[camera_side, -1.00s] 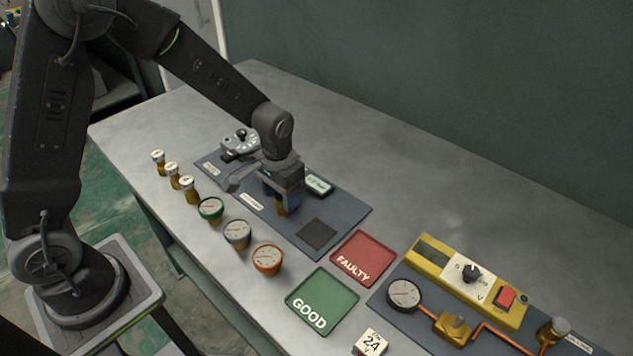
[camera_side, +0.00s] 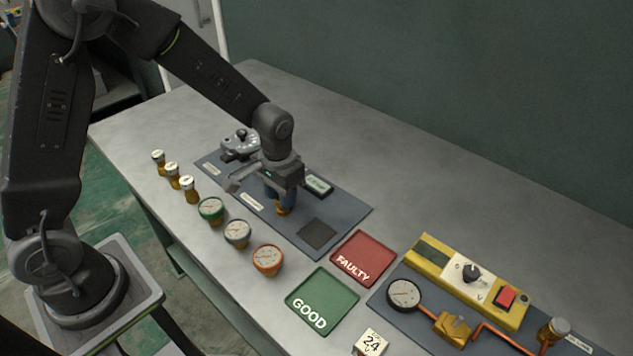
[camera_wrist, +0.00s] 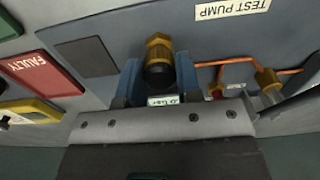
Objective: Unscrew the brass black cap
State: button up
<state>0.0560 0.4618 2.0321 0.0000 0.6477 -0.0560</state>
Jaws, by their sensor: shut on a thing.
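The brass fitting with the black cap (camera_wrist: 158,68) stands on the dark blue-grey TEST PUMP mat in the wrist view, between my two blue fingers. My gripper (camera_wrist: 159,80) is shut on the black cap. In the side view my gripper (camera_side: 282,198) points down over the mat, with a bit of brass (camera_side: 283,210) showing below the fingers. The fingers hide most of the cap there.
Gauges (camera_side: 237,233) and small brass canisters (camera_side: 172,174) line the near side. A red FAULTY tray (camera_side: 364,250) and green GOOD tray (camera_side: 310,322) lie to the right. A yellow unit (camera_side: 425,255) with copper piping stands farther right. The back of the table is clear.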

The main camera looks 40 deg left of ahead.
dwell(0.3)
jog(key=n, duration=0.3)
dwell(0.3)
jog(key=n, duration=0.3)
jog(key=shift+n, duration=0.3)
jog(key=shift+n, duration=1.9)
